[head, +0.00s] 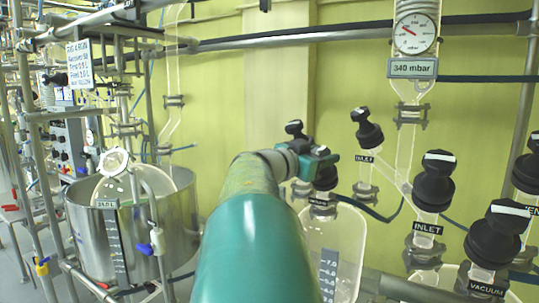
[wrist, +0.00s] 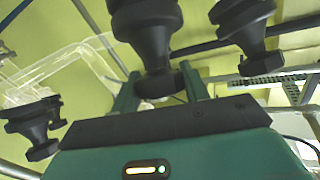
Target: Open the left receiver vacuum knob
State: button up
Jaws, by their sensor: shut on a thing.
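The left receiver (head: 338,240) is a clear graduated glass vessel at the lower middle of the head view. Its black vacuum knob (head: 326,180) stands on top, above a small black label that is partly covered. My teal gripper (head: 318,160) is at this knob, and my arm hides part of it. In the wrist view my gripper (wrist: 158,82) has one finger on each side of a black knob (wrist: 148,30) and is shut on it. Whether the knob is turned cannot be told.
Close by are a black knob (head: 295,129) behind my gripper, an INLET knob (head: 368,131), and a larger INLET knob (head: 433,182) and VACUUM knob (head: 494,238) at right. A gauge (head: 415,35) hangs above a 340 mbar sign. A steel vessel (head: 180,225) stands at left.

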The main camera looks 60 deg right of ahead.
jog(key=shift+n, duration=0.3)
jog(key=n+t+h, duration=0.1)
jog(key=n+t, duration=0.3)
jog(key=shift+n+t+h, duration=0.3)
jog(key=shift+t+h, duration=0.1)
jog(key=n+t, duration=0.6)
jog(key=shift+w, duration=0.1)
jog(key=shift+n+t+y, duration=0.7)
jog(key=shift+n+t, duration=0.7)
jog(key=shift+n, duration=0.1)
jog(key=shift+s+d+n+t+y, duration=0.1)
jog(key=shift+s+n+t+y, duration=0.1)
jog(key=shift+n+t+y, duration=0.3)
jog(key=shift+w+n+t+y, duration=0.15)
jog(key=shift+n+t+y, duration=1.65)
jog(key=shift+n, duration=0.8)
jog(key=shift+n, duration=0.3)
jog(key=o, duration=1)
